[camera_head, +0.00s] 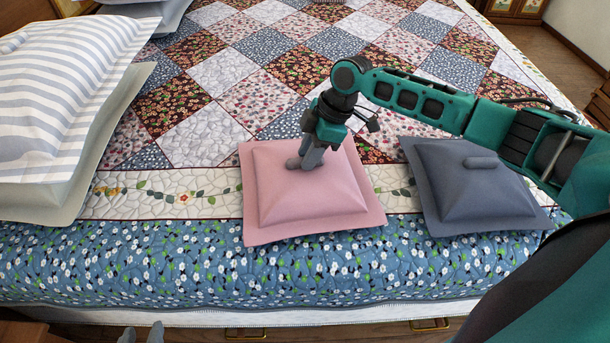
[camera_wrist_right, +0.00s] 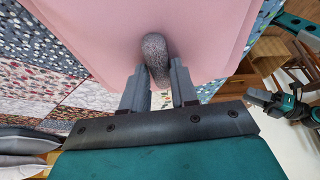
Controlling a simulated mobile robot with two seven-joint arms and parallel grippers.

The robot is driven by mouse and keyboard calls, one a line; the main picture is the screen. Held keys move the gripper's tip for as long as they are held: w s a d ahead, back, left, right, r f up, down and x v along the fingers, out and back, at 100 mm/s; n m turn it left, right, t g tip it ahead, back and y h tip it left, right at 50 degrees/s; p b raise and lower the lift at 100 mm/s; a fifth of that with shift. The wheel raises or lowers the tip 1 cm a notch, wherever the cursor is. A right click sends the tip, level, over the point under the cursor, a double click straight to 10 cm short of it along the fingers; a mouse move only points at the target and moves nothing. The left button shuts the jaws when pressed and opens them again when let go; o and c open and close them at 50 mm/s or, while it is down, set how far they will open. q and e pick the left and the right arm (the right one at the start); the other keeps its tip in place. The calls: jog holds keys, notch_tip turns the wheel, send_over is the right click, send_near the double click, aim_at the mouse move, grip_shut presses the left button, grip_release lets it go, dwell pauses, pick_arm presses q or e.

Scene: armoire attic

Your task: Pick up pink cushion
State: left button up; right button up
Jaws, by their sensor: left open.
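The pink cushion (camera_head: 312,200) lies flat on the front edge of the bed. It also fills the top of the right wrist view (camera_wrist_right: 100,35). A grey, rounded grip (camera_wrist_right: 155,58) stands up from the middle of its top. My right gripper (camera_head: 303,160) reaches down onto the cushion. In the right wrist view its two fingers (camera_wrist_right: 160,80) sit close against both sides of the grey grip, and it looks shut on it.
A grey-blue cushion (camera_head: 478,190) lies just right of the pink one, under my right arm. Striped and pale pillows (camera_head: 65,95) are stacked on the left. The patchwork bed (camera_head: 190,130) is clear behind and left of the pink cushion.

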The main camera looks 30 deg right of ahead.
grip_shut()
dwell(0.3)
